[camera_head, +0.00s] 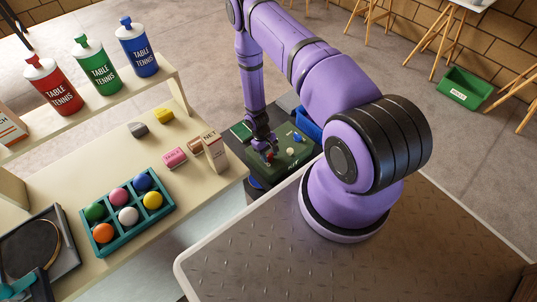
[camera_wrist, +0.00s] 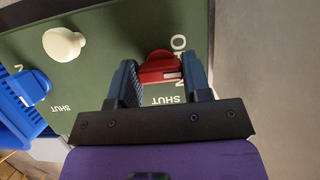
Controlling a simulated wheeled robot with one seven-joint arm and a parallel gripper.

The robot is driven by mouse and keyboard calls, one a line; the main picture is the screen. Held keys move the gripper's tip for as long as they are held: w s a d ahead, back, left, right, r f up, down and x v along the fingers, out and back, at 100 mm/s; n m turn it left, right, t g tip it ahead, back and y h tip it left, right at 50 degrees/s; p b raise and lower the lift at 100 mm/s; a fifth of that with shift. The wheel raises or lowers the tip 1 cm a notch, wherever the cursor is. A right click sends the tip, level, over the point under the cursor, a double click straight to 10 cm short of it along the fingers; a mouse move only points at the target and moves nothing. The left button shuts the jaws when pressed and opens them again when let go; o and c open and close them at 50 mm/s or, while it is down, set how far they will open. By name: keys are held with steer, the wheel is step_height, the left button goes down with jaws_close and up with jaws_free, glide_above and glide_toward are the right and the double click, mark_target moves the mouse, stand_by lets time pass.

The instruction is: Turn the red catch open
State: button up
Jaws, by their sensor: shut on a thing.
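The red catch (camera_wrist: 160,66) is mounted on a dark green panel (camera_wrist: 105,45) in the wrist view. The panel has a word partly hidden beside the catch, starting "OP", and "SHUT" below it. My gripper (camera_wrist: 162,72) has one dark finger on each side of the catch and is shut on it. A small pale mark shows on the catch's near edge. In the head view my gripper (camera_head: 264,146) reaches down to the panel, and the red catch (camera_head: 269,155) shows only as a small patch under it.
A cream knob (camera_wrist: 64,43) and a blue catch (camera_wrist: 28,87) are on the same panel, left of the red catch. A blue bin (camera_head: 308,124) stands behind the panel.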

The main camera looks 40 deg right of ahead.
steer(key=o, duration=0.9)
steer(key=v, duration=1)
steer(key=shift+w+r, duration=0.15)
steer(key=shift+r, duration=0.25)
